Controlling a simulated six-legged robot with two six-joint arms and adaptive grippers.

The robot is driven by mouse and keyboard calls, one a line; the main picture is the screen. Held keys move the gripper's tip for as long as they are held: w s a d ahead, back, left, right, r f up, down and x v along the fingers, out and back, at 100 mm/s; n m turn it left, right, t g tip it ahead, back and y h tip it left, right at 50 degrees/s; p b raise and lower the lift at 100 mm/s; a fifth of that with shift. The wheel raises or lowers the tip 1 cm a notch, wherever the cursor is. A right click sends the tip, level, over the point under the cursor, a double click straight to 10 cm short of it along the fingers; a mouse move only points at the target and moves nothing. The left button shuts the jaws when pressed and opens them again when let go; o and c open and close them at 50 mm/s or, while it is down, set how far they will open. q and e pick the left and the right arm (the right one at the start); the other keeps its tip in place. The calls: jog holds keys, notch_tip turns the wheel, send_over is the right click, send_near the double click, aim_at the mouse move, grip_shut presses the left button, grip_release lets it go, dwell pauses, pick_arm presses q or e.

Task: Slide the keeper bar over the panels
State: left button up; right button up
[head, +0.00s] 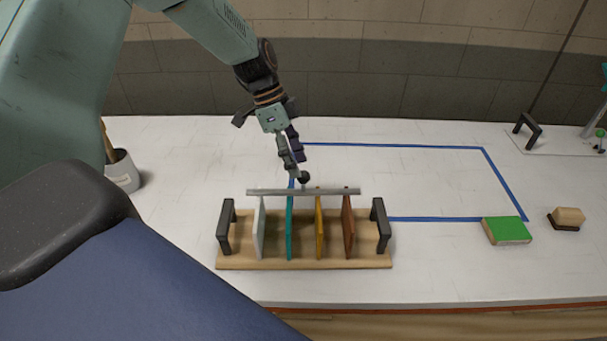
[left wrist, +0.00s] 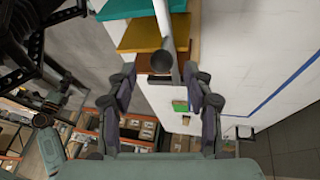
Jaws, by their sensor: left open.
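The wooden rack (head: 305,263) holds upright panels: white (head: 259,230), teal (head: 289,230), yellow (head: 319,230) and brown (head: 348,230). The grey keeper bar (head: 335,191) lies across their top edges from left to right. A dark round knob (head: 304,177) stands up from the bar near its middle. My left gripper (head: 298,168) is open, pointing down at the knob from above and behind. In the left wrist view, the knob (left wrist: 161,61) shows between and just beyond the open fingertips (left wrist: 162,82). Contact cannot be told. My right gripper is out of view.
Dark handles stand at the rack's left (head: 226,227) and right (head: 380,226) ends. A green-topped block (head: 507,230) and a brush-like tan block (head: 568,218) sit at right. A white cup (head: 122,172) stands at left. The blue-taped area (head: 420,147) behind the rack is clear.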

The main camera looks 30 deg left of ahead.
aim_at(304, 176)
pick_arm(q)
jog(key=x, duration=0.5)
jog(key=shift+w, duration=0.1)
jog(key=shift+r, duration=0.1)
grip_shut()
dwell(0.3)
